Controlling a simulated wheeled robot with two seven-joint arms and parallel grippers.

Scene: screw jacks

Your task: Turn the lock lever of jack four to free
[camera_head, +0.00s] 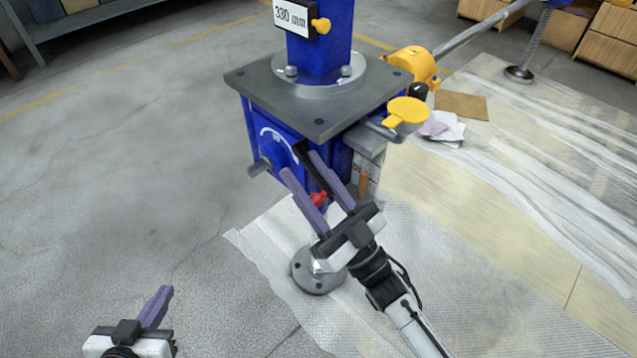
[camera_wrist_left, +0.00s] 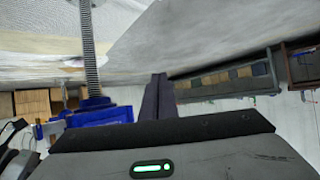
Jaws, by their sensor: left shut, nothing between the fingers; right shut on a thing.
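A blue jack (camera_head: 270,143) with a grey steel top plate (camera_head: 262,84) stands in the middle of the head view; I see no readable jack number. A dark lock lever with a red knob (camera_head: 319,199) hangs on its front face, beside a white arc marking (camera_head: 280,138). My right gripper (camera_head: 300,163) has its purple fingers on either side of the lever and is shut on it; the fingers hide part of it. My left gripper (camera_head: 164,291) is shut and empty at the lower left, well away from the jack. Its closed fingers also show in the left wrist view (camera_wrist_left: 158,98).
A sign reading 330 mm (camera_head: 292,17) hangs on the blue column. Yellow fittings (camera_head: 405,112) stick out right of the plate. A round grey foot (camera_head: 318,278) stands on a mesh sheet. Plastic sheeting (camera_head: 540,150) covers the right floor; the left floor is clear.

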